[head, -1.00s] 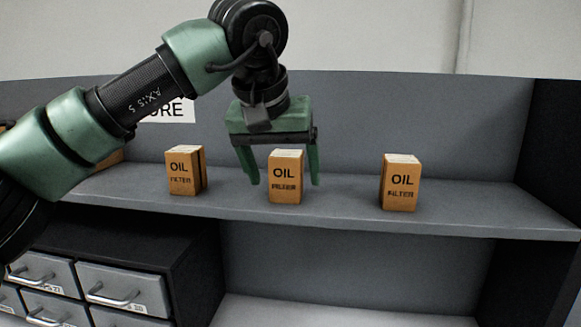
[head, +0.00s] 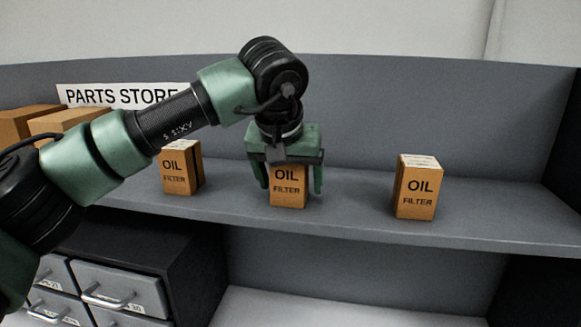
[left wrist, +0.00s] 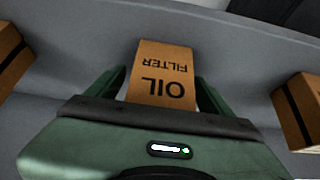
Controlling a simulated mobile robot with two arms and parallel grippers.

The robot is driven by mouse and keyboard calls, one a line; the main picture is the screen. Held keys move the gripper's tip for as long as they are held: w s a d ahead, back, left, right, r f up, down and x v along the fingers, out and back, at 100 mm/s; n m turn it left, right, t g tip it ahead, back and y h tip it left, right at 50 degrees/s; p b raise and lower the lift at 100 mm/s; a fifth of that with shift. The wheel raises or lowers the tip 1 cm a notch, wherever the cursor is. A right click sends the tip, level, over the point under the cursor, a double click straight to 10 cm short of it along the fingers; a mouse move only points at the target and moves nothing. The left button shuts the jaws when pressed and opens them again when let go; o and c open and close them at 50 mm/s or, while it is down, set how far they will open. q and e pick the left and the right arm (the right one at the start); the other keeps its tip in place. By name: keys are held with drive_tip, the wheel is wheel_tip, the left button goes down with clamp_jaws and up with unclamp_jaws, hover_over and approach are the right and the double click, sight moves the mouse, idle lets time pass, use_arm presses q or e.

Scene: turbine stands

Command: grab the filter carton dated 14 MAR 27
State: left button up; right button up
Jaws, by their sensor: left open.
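Three orange-brown cartons marked OIL FILTER stand upright on a grey shelf (head: 340,215): a left carton (head: 178,175), a middle carton (head: 288,190) and a right carton (head: 418,190). The tops of the cartons carry pale labels, but no date can be read. My left gripper (head: 290,190) is open, with its fingers down on either side of the middle carton. The gripper body hides that carton's top. In the left wrist view the middle carton (left wrist: 160,75) shows between the two green fingers, with grey gaps beside it. My right gripper is not in view.
Larger brown boxes (head: 62,122) stand at the far left by a PARTS STORE sign (head: 120,95). A drawer cabinet (head: 120,290) with metal handles is below the shelf. The shelf is bare between the middle and right cartons.

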use_arm(q)
drive_tip(key=shift+w+f, duration=0.15)
drive_tip(key=shift+f, duration=0.1)
clamp_jaws()
drive_tip(key=shift+r, duration=0.1)
drive_tip(key=shift+r, duration=0.1)
